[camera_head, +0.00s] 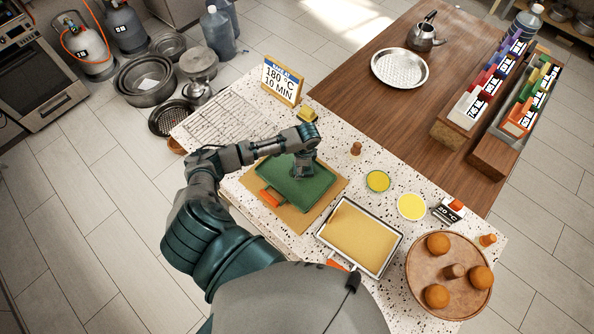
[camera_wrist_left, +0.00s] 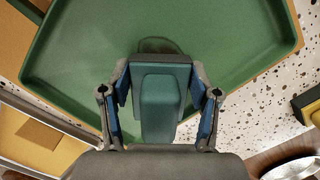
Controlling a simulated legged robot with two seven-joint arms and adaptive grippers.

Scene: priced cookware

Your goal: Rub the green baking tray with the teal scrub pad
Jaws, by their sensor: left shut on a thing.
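The green baking tray (camera_head: 292,186) lies on a tan board (camera_head: 325,196) on the speckled counter. It also fills the upper part of the left wrist view (camera_wrist_left: 90,50). My left gripper (camera_head: 304,172) reaches over the tray from the left and points down at it. In the left wrist view its two fingers are closed on the teal scrub pad (camera_wrist_left: 160,100). The pad is over the tray; whether it touches the surface I cannot tell. A darker patch (camera_wrist_left: 158,46) shows on the tray just beyond the pad. My right gripper is not in view.
A metal-rimmed tray (camera_head: 362,236) with a tan surface stands near the green tray. A wire rack (camera_head: 225,118), a yellow sponge (camera_head: 307,114) and a sign (camera_head: 281,83) are at the back. Yellow discs (camera_head: 411,206) and a round wooden board (camera_head: 430,285) with brown buns are to the right.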

